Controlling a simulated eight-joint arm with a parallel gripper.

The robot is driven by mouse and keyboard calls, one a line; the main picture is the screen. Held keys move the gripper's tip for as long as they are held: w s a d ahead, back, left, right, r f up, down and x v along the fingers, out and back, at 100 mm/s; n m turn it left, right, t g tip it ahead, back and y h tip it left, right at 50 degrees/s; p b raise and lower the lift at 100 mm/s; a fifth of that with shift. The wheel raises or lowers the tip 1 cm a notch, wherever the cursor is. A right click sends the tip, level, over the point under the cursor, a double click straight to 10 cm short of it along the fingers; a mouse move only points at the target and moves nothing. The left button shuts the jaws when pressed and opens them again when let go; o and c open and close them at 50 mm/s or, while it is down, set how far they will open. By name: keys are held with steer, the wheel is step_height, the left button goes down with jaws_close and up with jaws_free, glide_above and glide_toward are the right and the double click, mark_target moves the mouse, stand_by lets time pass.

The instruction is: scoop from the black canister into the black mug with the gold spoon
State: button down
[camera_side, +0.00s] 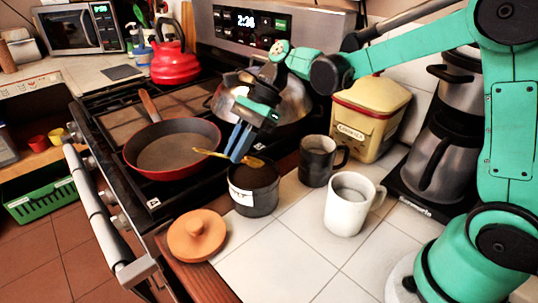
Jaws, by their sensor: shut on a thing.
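The black canister (253,200) stands open on the white tiled counter near the stove edge, with dark contents inside. My gripper (236,156) is above the canister and shut on the gold spoon (207,153). The spoon lies across the fingers, one end out to the left toward the pan and the other (254,162) just over the canister's mouth. I cannot tell whether it carries anything. The black mug (318,167) stands upright behind and right of the canister, apart from it. Its inside is dark.
A white mug (347,212) stands right of the canister. A round wooden lid (197,236) lies in front. A red pan (173,150) and a steel pot (290,100) are on the stove. A yellow tin (371,118) and a coffee maker (438,140) stand behind.

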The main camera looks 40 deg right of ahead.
mark_target(244, 160)
steer(key=shift+f, duration=0.9)
steer(key=shift+d+f, duration=0.5)
steer(key=shift+d, duration=0.1)
steer(key=shift+d+r, duration=0.1)
steer(key=shift+r, duration=2.1)
steer(key=shift+a+r+h, duration=0.5)
steer(key=shift+r+h, duration=0.15)
steer(key=shift+h, duration=0.05)
steer(key=shift+a+r+h, duration=0.45)
steer(key=shift+r+h, duration=0.15)
steer(key=shift+h, duration=0.4)
steer(key=s+d+f+t, duration=0.1)
steer(key=s+d+t, duration=0.2)
steer(key=d+t, duration=0.2)
steer(key=s+d+f+t+h, duration=0.1)
steer(key=s+d+f+t, duration=0.1)
steer(key=d+t, duration=0.4)
steer(key=shift+s+d+f+m+h, duration=0.3)
steer(key=shift+s+d, duration=0.15)
steer(key=shift+d, duration=0.6)
